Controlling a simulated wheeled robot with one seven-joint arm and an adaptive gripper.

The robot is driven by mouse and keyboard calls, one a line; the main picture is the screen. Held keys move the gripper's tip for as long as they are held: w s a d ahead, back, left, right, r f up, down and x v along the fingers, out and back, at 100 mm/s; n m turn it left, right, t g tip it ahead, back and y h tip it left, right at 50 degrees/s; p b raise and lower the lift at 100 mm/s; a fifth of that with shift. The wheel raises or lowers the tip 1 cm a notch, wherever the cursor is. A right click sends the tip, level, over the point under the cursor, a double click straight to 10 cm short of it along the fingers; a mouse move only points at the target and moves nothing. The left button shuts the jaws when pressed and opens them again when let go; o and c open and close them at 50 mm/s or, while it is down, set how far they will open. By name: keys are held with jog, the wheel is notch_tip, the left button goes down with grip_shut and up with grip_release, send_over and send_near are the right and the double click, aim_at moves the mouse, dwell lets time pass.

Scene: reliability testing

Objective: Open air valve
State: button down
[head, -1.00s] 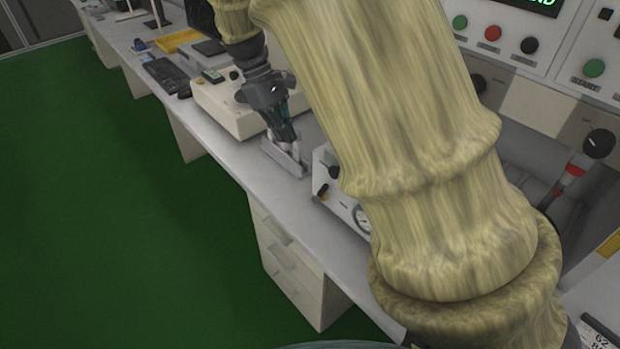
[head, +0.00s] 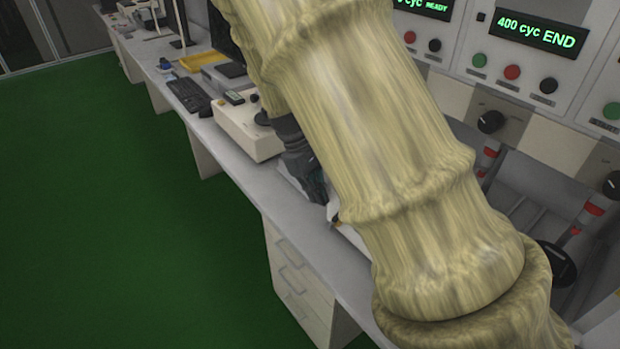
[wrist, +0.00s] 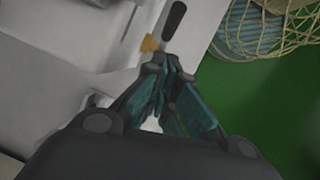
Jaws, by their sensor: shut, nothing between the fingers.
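The air valve shows in the wrist view as a black lever handle (wrist: 174,17) on a brass-coloured fitting (wrist: 149,43), on the side of a pale box (wrist: 112,60). My gripper (wrist: 164,62) is shut and empty. Its fingertips appear just below the brass fitting and lever in the picture; I cannot tell whether they touch. In the head view my gripper (head: 314,188) is low over the bench, partly behind my arm.
The bench (head: 240,182) runs along the left, with a cream instrument box (head: 240,130) and a keyboard (head: 188,95). Drawers (head: 295,285) stand below its edge. Control panels with knobs (head: 491,122) rise at the right. Green floor (head: 120,230) is open at left.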

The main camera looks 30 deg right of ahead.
aim_at(335, 219)
jog(key=shift+s+d+f, duration=0.2)
jog(key=shift+s+f, duration=0.1)
jog(key=shift+s, duration=0.35)
jog(key=shift+s+d+f, duration=0.15)
jog(key=shift+s+f, duration=0.1)
jog(key=shift+s, duration=0.4)
jog(key=shift+s+r+p, duration=0.15)
jog(key=shift+s+p, duration=0.05)
jog(key=shift+p, duration=0.3)
jog(key=shift+s+p, duration=0.45)
